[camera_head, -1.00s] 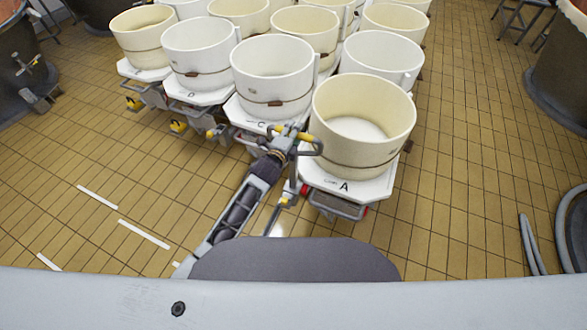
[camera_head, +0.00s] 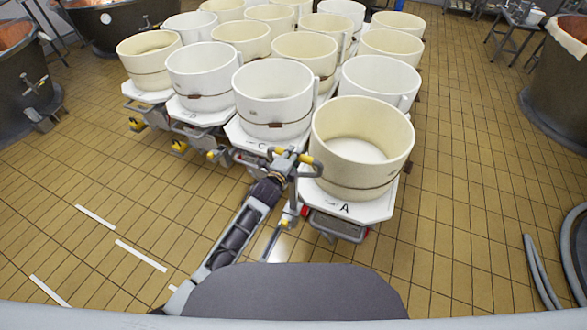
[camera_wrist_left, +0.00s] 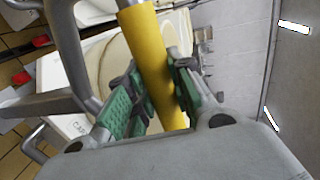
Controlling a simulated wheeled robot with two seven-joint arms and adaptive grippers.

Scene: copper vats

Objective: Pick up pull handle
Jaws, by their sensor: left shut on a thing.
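The pull handle has a yellow grip (camera_wrist_left: 150,50) on a grey metal bar. In the left wrist view the grip runs between the green-padded fingers of my left gripper (camera_wrist_left: 155,95), which are shut on it. In the head view my left gripper (camera_head: 283,165) is at the handle, in front of the white cart marked A (camera_head: 352,210) and next to cart C. The handle's yellow end (camera_head: 306,158) shows there, while the arm and fingers hide part of the rest. My right gripper is not in view.
A cream tub (camera_head: 362,150) stands on cart A, with several more tubs on carts packed behind and to the left. Dark vats stand at the left and right (camera_head: 560,90). Grey hoses (camera_head: 540,270) lie at the right.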

